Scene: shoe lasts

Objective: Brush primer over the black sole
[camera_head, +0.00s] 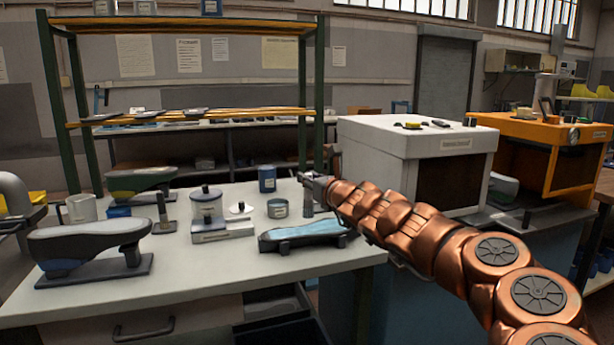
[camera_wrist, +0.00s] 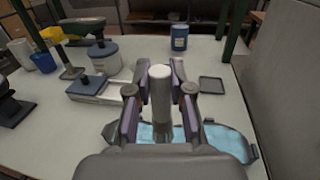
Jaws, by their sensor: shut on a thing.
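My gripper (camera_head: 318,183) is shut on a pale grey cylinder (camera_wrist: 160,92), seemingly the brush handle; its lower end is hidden. The gripper is above the back right part of a sole with a light-blue face and dark edges (camera_head: 302,234), which also shows below the fingers in the wrist view (camera_wrist: 228,141). I cannot tell whether they touch. A dark grey sole-shaped piece with a blue patch (camera_head: 88,240) rests on a stand at front left. I cannot tell which is the black sole.
A blue can (camera_head: 267,178) and a short tin (camera_head: 277,208) stand behind the light-blue sole. A white cabinet (camera_head: 400,150) stands right. The table's front middle is clear.

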